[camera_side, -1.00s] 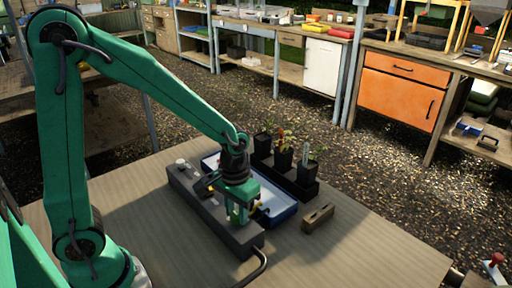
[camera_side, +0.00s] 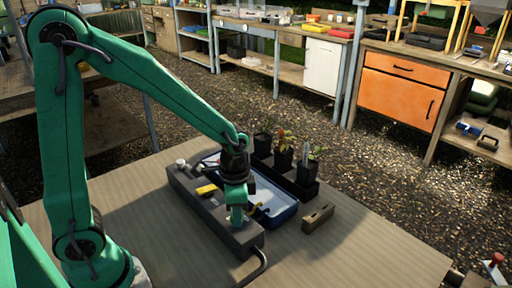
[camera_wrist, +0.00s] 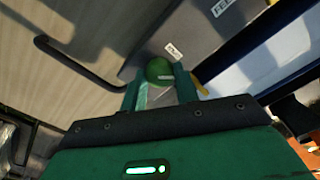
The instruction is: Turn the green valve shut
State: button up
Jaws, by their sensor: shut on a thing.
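The green valve (camera_wrist: 159,70) is a round knob with a pale mark on its top. It stands on the dark grey box (camera_side: 213,222), near the box's front end. In the wrist view my gripper (camera_wrist: 160,84) has one finger on each side of the knob and is shut on it. In the side view my gripper (camera_side: 237,218) points down onto the box, and its fingers hide the knob. White labels lie on the box around the knob; their words are too small to read surely.
A yellow handle (camera_side: 206,190) and a pale knob (camera_side: 181,163) sit farther back on the box. A blue-rimmed tray (camera_side: 284,214) lies beside it, with potted plants (camera_side: 283,158) in a black holder behind. A brown block (camera_side: 318,217) stands right. The front tabletop is clear.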

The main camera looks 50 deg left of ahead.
jog(key=m, duration=0.4)
jog(key=shift+m, duration=0.3)
jog(key=m, duration=0.4)
jog(key=shift+m, duration=0.3)
jog(key=o, duration=1)
jog(key=shift+c, duration=0.2)
jog(key=shift+r, duration=0.1)
jog(key=shift+r, duration=3.85)
